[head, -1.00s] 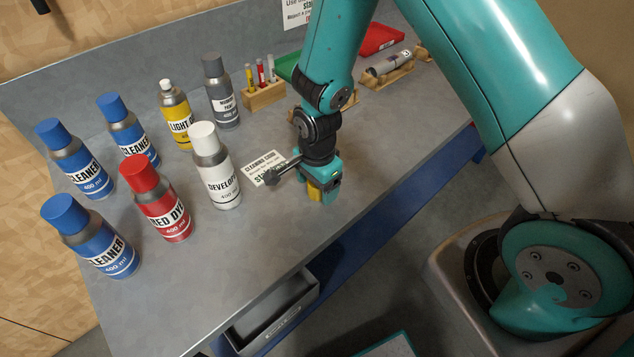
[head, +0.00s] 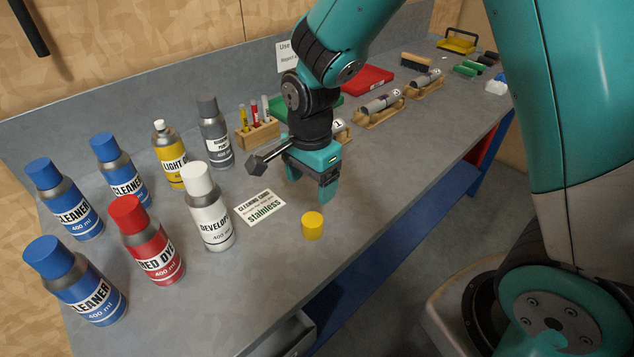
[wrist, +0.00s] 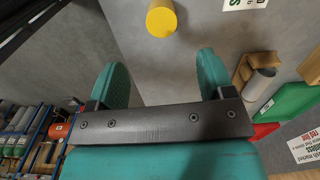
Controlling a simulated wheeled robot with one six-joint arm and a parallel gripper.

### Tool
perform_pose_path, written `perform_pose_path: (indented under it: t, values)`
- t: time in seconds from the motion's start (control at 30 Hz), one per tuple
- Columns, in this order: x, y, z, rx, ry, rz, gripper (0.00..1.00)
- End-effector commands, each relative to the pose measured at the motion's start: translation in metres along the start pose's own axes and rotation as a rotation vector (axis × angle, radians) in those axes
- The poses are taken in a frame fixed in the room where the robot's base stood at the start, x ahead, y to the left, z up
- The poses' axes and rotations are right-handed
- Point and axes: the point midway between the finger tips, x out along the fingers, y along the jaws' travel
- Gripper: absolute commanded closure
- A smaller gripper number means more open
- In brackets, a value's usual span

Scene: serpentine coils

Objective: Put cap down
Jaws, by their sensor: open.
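The yellow cap (head: 313,226) stands on the grey bench top near its front edge, just right of the cleaning card. It also shows in the wrist view (wrist: 161,19) at the top, ahead of the fingers and apart from them. My gripper (head: 312,188) is above the bench, behind the cap in the head view. In the wrist view my gripper (wrist: 158,72) has its two green fingers wide apart with nothing between them. The yellow spray can (head: 170,158) stands at the back with a small white nozzle and no cap on it.
Blue-capped cleaner cans (head: 121,172), a red dye can (head: 147,243), a white developer can (head: 209,210) and a grey can (head: 214,135) stand left. A card (head: 260,208) lies flat beside the cap. A wooden vial rack (head: 257,134) is behind. The bench right of the cap is clear.

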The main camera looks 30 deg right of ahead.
Motion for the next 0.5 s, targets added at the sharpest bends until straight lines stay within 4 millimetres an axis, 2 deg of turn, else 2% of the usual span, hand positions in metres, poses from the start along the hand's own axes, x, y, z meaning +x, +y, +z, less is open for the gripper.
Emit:
perform_pose_path:
  t: [0.07,0.17,0.3,0.4,0.5]
  values:
    - [-0.020,0.007,0.009,-0.125,-0.028,-0.023,0.25]
    - [-0.055,0.028,0.028,-0.422,-0.080,-0.073,0.25]
    - [-0.104,0.073,0.062,-0.956,-0.138,-0.183,0.25]
    - [-0.128,0.106,0.082,-1.306,-0.146,-0.266,0.25]
    - [-0.141,0.133,0.096,-1.575,-0.137,-0.332,0.25]
